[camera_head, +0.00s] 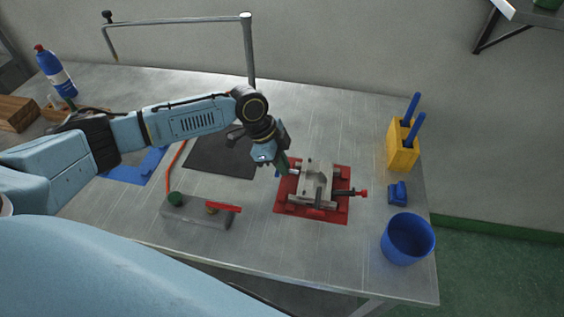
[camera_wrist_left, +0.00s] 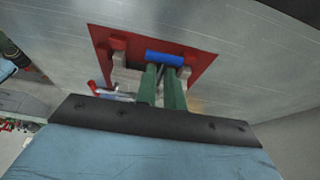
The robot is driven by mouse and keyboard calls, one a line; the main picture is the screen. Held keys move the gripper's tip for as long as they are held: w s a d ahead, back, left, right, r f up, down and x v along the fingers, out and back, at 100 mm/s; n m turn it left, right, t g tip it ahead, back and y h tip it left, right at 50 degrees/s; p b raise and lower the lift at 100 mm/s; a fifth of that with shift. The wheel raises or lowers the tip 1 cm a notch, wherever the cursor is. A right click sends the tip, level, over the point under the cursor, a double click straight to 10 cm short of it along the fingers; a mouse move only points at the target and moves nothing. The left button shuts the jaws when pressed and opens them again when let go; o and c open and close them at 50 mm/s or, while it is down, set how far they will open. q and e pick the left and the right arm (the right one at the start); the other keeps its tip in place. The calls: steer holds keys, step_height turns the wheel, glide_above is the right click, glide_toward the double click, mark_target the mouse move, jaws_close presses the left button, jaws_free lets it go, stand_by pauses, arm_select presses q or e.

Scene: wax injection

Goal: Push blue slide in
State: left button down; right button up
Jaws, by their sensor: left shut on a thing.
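My left gripper (camera_head: 282,166) reaches down at the left side of the grey mold fixture (camera_head: 316,182). The fixture sits on a red base plate (camera_head: 284,205). A small piece of the blue slide (camera_head: 278,174) shows beside the fingertips. In the left wrist view the blue slide (camera_wrist_left: 165,58) lies across the tips of my green fingers (camera_wrist_left: 162,84), which are shut on it. The fingers hide part of the slide and fixture. A red-tipped handle (camera_head: 361,193) sticks out on the fixture's right. My right gripper is not in view.
A yellow holder (camera_head: 402,157) with blue-handled tools, a small blue block (camera_head: 398,194) and a blue cup (camera_head: 407,239) stand to the right. A grey block with a red lever (camera_head: 222,206) lies at front left. A black mat (camera_head: 215,155) lies behind it.

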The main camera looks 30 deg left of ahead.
arm_select(q)
steer(key=d, duration=0.1)
steer(key=d+p, duration=0.1)
steer(key=shift+w+d, duration=0.3)
steer(key=c, duration=1.5)
jaws_free()
steer(key=v, duration=1.3)
steer(key=shift+a+r, duration=0.15)
steer(key=shift+s, duration=0.1)
